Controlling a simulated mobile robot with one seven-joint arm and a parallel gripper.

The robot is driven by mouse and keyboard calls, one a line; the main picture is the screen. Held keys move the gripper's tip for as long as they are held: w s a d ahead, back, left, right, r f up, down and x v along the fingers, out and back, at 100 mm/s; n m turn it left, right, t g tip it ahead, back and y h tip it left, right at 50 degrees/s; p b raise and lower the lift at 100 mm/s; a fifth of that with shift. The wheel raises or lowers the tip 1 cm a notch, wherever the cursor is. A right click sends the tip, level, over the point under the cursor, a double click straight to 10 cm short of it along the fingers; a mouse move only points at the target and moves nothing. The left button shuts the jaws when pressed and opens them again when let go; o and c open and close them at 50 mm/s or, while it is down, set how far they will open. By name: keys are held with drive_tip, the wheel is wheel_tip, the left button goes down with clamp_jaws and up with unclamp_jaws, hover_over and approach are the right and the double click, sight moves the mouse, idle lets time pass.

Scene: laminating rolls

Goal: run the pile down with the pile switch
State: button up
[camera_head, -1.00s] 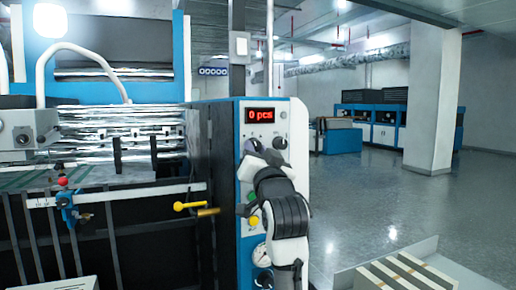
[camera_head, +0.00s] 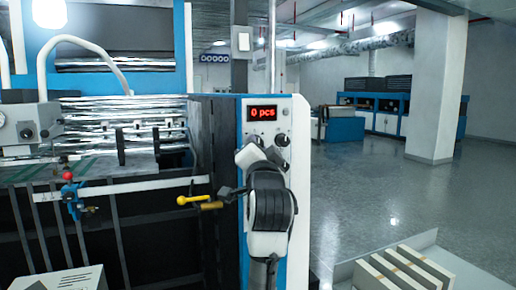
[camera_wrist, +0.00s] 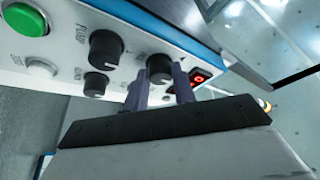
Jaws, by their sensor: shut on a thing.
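The control panel (camera_head: 300,205) stands at the right end of the machine; its red display (camera_head: 263,113) reads "0 pcs". My gripper (camera_head: 253,140) is at the upper part of the panel, under the display. In the wrist view my gripper (camera_wrist: 159,85) has its two fingers on either side of a black knob (camera_wrist: 160,68) near the display (camera_wrist: 197,78), shut on it. The knob's label is mostly hidden, so I cannot read whether it is the pile switch. A second black knob (camera_wrist: 105,48) with a label like "PUMP" and a smaller knob (camera_wrist: 97,84) sit beside it.
A green button (camera_wrist: 24,19) is further along the panel. A yellow-knobbed lever (camera_head: 182,200) juts out left of my arm. A tray with pale bars (camera_head: 395,275) is at the lower right. The floor (camera_head: 390,190) to the right is clear.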

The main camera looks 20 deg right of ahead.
drive_tip(key=o, duration=1)
drive_tip(key=b+v, duration=0.4)
drive_tip(key=v, duration=1)
drive_tip(key=shift+b, duration=0.4)
drive_tip(key=shift+r, duration=0.1)
